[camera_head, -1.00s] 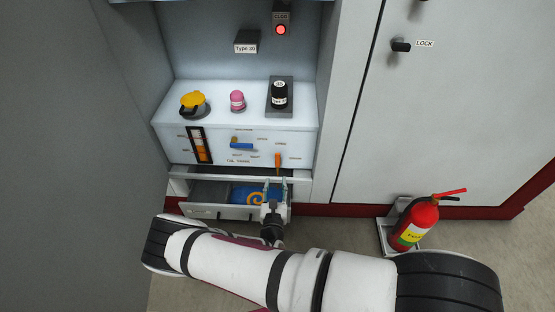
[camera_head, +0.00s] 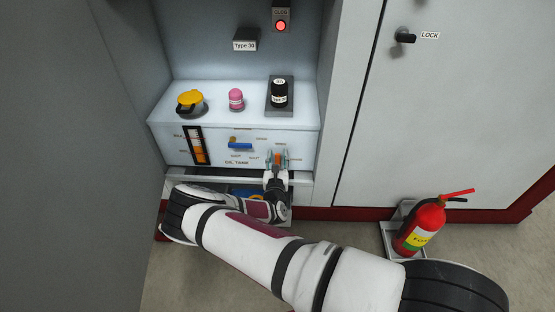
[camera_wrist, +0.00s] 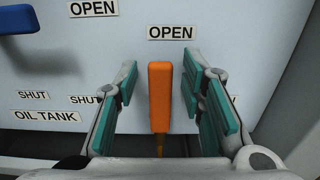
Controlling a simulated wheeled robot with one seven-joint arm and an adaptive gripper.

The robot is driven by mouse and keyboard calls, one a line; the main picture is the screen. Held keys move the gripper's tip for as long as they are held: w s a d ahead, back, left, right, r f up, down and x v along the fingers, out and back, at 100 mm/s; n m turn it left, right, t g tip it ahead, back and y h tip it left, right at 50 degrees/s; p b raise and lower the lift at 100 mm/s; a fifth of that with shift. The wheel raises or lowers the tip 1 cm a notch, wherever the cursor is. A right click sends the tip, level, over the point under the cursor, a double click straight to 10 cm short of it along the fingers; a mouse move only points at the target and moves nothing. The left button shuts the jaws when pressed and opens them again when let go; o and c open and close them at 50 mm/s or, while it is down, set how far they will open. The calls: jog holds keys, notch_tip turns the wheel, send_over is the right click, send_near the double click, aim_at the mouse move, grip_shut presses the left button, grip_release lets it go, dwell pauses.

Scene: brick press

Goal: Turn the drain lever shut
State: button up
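The orange lever (camera_wrist: 159,95) stands upright on the front of the white oil tank (camera_head: 215,158), its top under an OPEN label (camera_wrist: 171,33) and its thin stem at the bottom. It also shows, partly covered, in the head view (camera_head: 277,158). My gripper (camera_wrist: 160,78) is open, with one teal-padded finger on each side of the lever and a gap on both sides. In the head view, my gripper (camera_head: 277,156) is at the tank's right front. A SHUT label (camera_wrist: 84,100) is left of the lever; another on the right is mostly hidden.
A blue lever (camera_head: 240,143) is left of the orange one. A sight gauge (camera_head: 197,146) is at the tank's left. A fire extinguisher (camera_head: 421,228) stands at right.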

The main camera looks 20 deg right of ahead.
aim_at(266, 156)
grip_shut()
jog(key=shift+a+n, duration=0.1)
jog(key=shift+n, duration=0.2)
jog(key=n, duration=0.1)
jog(key=a+n+p, duration=0.1)
jog(key=n, duration=0.1)
jog(key=shift+w+a+f, duration=0.1)
jog(key=shift+w+a, duration=0.1)
jog(key=shift+w, duration=0.1)
jog(key=a+f+n, duration=0.1)
jog(key=n, duration=0.2)
jog(key=f+n+b, duration=0.1)
jog(key=n, duration=0.2)
jog(key=a+n+b, duration=0.1)
jog(key=n, duration=0.2)
jog(key=shift+w+a+f+n, duration=0.3)
jog(key=shift+w+f, duration=0.1)
jog(key=shift+a+f+n+b, duration=0.1)
jog(key=shift+f+n+b, duration=0.4)
jog(key=shift+n, duration=0.7)
jog(key=shift+a+f+n+b, duration=0.1)
jog(key=shift+f+n+b, duration=0.35)
jog(key=shift+n, duration=0.75)
